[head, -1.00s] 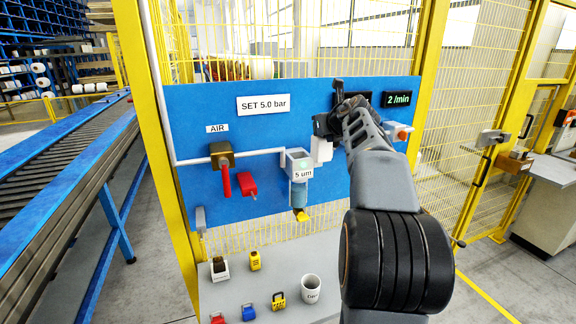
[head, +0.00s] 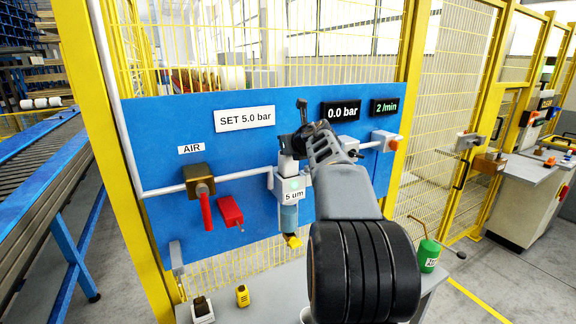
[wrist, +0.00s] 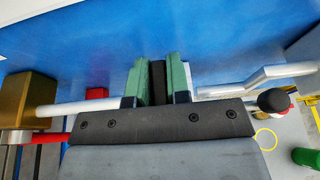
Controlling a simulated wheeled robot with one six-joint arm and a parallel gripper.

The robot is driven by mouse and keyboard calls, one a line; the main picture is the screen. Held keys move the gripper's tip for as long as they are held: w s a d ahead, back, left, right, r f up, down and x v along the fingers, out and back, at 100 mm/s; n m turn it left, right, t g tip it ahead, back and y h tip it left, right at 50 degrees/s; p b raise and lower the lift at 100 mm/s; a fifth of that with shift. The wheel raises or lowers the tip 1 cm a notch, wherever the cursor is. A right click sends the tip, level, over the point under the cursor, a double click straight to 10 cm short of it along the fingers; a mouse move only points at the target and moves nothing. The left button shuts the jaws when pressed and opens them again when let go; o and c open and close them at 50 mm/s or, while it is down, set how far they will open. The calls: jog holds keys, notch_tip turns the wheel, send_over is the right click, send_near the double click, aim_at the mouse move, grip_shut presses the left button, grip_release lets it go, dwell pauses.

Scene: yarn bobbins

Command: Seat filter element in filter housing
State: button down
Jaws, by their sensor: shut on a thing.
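The filter housing (head: 292,193) is mounted on the blue panel, with a "5 um" label, a bluish clear bowl (head: 289,218) below and a yellow piece at its bottom. My gripper (head: 291,146) is directly above it in the head view, shut on a white filter element (head: 288,166). The element points down, and its lower end is at the housing's top; I cannot tell whether it touches or has entered.
Below is a grey table (head: 262,290) with small items. A green can (head: 428,256) stands right.

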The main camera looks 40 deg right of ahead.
aim_at(291, 165)
jog(key=shift+g+y, duration=0.3)
jog(key=f, duration=0.6)
jog(key=shift+a+b, duration=0.2)
jog(key=shift+b, duration=0.2)
jog(key=shift+s+f, duration=0.25)
jog(key=shift+f, duration=0.05)
jog(key=c, duration=1.4)
grip_release()
jog(key=shift+o, duration=0.6)
jog(key=shift+x, duration=0.95)
jog(key=shift+o, duration=0.9)
jog(key=shift+w+d+f, duration=0.1)
jog(key=shift+w+f, duration=0.05)
jog(key=shift+s+r, duration=0.35)
